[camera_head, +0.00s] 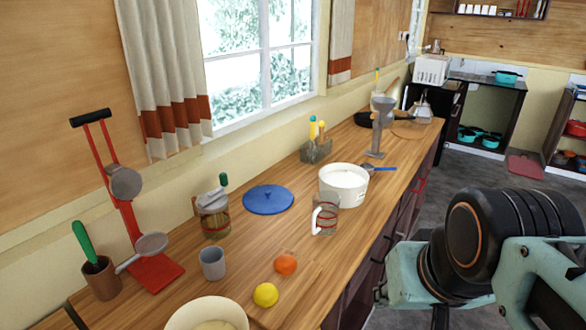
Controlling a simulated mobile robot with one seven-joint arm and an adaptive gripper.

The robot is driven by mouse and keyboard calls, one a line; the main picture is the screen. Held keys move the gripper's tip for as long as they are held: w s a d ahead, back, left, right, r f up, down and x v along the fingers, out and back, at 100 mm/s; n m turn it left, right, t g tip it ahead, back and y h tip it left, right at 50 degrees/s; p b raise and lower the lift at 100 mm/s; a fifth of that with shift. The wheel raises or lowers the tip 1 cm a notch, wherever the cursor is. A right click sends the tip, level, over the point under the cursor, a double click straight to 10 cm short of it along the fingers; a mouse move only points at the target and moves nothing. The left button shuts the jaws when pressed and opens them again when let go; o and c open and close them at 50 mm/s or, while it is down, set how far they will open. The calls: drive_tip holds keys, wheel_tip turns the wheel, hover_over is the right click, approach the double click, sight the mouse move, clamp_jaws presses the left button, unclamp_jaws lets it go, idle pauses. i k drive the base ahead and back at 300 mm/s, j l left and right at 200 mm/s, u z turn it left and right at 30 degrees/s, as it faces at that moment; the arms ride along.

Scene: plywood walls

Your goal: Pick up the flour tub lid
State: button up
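A round blue lid (268,199) with a small raised knob lies flat on the wooden counter, left of the middle of the view. A white tub (343,198) stands open on the counter to the right of the lid, with pale contents that look like flour. The lid is off the tub and apart from it. My arm fills the lower right, away from the counter objects. My gripper's fingers do not show in this view, and nothing of mine touches the lid.
A glass jar (214,222) stands left of the lid and a glass mug (325,218) in front of the tub. A grey cup (212,263), an orange (286,264), a lemon (265,294) and a cream bowl (207,313) are nearer. A window wall runs behind.

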sight(266, 200)
drive_tip(key=i+l+u, duration=0.15)
drive_tip(key=u, duration=1.45)
drive_tip(key=l+u, duration=0.9)
drive_tip(key=l, duration=0.2)
drive_tip(key=k+l+u, duration=0.2)
drive_tip(key=l, duration=0.55)
drive_tip(key=k+l+u, duration=0.1)
drive_tip(key=l, duration=0.25)
